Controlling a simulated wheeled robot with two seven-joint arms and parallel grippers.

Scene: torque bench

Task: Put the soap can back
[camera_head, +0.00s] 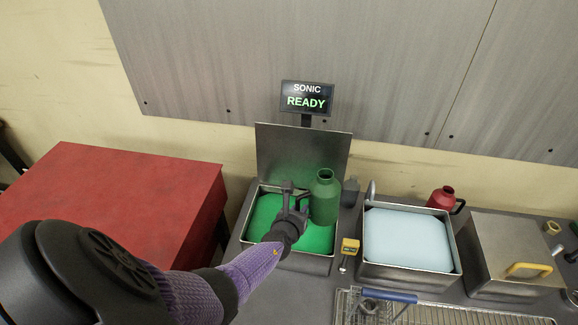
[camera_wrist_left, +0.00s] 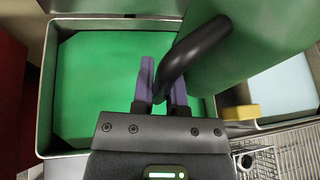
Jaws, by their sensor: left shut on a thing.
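A green can (camera_head: 325,200) with a narrow neck and a black handle is upright at the right part of the green-filled tank (camera_head: 244,222). In the left wrist view the green can (camera_wrist_left: 262,55) fills the upper right and its black handle (camera_wrist_left: 195,48) passes between the purple fingers. My left gripper (camera_head: 294,196) is shut on this handle, on the can's left side; it also shows in the left wrist view (camera_wrist_left: 163,82). I cannot tell whether the can touches the green surface. A smaller red can (camera_head: 441,198) with a dark handle stands at the back right. My right gripper is out of view.
The tank's metal lid (camera_head: 302,150) stands open behind it, under a screen (camera_head: 307,98) reading "SONIC READY". To the right are a yellow-topped tool (camera_head: 349,247), a pale-blue-filled tank (camera_head: 408,240), a closed metal box (camera_head: 512,255) and a wire rack (camera_head: 450,316). A red table (camera_head: 130,200) is at left.

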